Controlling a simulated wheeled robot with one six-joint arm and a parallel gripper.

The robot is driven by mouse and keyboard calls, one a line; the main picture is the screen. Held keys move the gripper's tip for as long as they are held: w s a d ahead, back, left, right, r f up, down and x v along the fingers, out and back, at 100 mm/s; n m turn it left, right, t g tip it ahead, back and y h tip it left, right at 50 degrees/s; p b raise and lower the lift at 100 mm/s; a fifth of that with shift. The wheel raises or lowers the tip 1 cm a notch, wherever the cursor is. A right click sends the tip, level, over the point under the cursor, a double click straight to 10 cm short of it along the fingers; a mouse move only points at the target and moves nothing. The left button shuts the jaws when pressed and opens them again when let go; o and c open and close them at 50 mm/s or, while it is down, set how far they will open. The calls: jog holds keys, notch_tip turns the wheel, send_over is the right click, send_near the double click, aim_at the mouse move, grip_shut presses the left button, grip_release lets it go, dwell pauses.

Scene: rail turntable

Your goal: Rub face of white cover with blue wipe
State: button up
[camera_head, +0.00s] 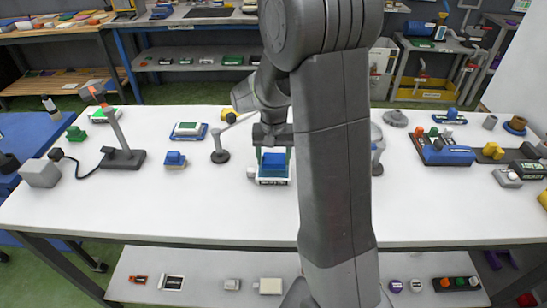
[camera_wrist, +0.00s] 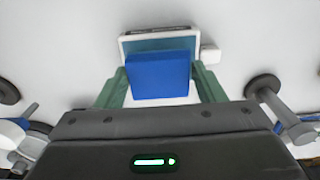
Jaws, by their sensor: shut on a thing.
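My gripper (camera_head: 273,152) hangs over the middle of the white table, pointing down. Its two green fingers (camera_wrist: 161,84) are shut on the blue wipe (camera_wrist: 158,76), a blue block gripped from both sides. The wipe also shows between the fingers in the head view (camera_head: 274,167). The white cover (camera_head: 273,182) is directly below it, with a dark lettered strip along its near edge. In the wrist view the cover (camera_wrist: 127,48) has a white rim and a teal face, partly hidden by the wipe. I cannot tell whether the wipe touches the face.
A grey post on a round base (camera_head: 220,155) stands left of the cover, and another (camera_head: 377,165) stands right. A blue block on a grey base (camera_head: 174,160) is further left. The table front (camera_head: 200,215) is clear. My arm hides part of the table.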

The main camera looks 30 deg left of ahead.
aim_at(274, 159)
jog(key=shift+r+p, duration=1.5)
jog(key=shift+r, duration=0.85)
